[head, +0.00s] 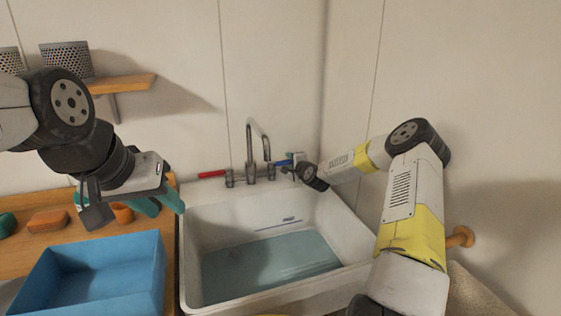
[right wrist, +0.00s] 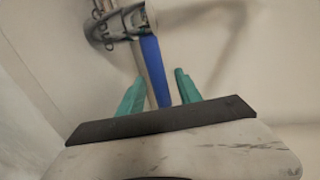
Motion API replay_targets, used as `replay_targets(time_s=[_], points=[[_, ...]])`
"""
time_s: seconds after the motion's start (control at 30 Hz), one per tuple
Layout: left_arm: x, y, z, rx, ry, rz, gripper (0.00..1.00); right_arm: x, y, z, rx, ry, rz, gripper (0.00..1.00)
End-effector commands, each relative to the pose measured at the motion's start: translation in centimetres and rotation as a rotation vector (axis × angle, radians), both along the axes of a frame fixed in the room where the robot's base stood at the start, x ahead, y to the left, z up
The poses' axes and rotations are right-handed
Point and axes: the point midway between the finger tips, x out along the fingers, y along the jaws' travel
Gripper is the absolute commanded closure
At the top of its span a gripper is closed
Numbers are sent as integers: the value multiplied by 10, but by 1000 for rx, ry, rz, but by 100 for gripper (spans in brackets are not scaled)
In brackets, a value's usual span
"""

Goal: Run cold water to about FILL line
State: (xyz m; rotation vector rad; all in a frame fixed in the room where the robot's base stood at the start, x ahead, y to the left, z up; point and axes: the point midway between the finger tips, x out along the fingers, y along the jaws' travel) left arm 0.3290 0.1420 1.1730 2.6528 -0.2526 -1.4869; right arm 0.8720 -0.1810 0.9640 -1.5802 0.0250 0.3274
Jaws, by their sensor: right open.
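The white sink (head: 192,262) holds a pool of water (head: 265,268). A thin line with a blue mark (head: 291,219), likely the FILL line, runs on its back wall, slightly above the water's far edge. The faucet (head: 250,140) stands behind the sink, with a red handle (head: 211,174) on its left and a blue handle (head: 281,162) on its right. My right gripper (head: 294,160) is at the blue handle. In the right wrist view, its teal fingers (right wrist: 158,92) are apart with the blue handle (right wrist: 151,65) between them. My left gripper (head: 158,203) is left of the sink; its finger gap is unclear.
A blue bin (head: 150,285) stands on the wooden counter (head: 50,192) left of the sink. Orange (head: 48,221) and teal (head: 7,224) items lie behind it. A wooden shelf (head: 125,84) holds perforated metal cups (head: 67,60). The wall is close behind the faucet.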

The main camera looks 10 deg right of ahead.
Motion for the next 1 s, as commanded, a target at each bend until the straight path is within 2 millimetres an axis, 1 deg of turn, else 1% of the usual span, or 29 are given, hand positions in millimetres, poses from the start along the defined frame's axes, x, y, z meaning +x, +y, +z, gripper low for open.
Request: replay_targets(time_s=[0.1, 0.13, 0.27, 0.3, 0.33, 1.0], points=[[0, 0, 0, 0, 0, 0, 64, 0, 0, 0, 0, 0, 0, 59], [0, 0, 0, 0, 0, 0, 64, 0, 0, 0, 0, 0, 0, 63], [0, 0, 0, 0, 0, 0, 64, 0, 0, 0, 0, 0, 0, 88], [0, 0, 0, 0, 0, 0, 64, 0, 0, 0, 0, 0, 0, 96], [0, 0, 0, 0, 0, 0, 64, 0, 0, 0, 0, 0, 0, 100], [0, 0, 0, 0, 0, 0, 64, 0, 0, 0, 0, 0, 0, 100]])
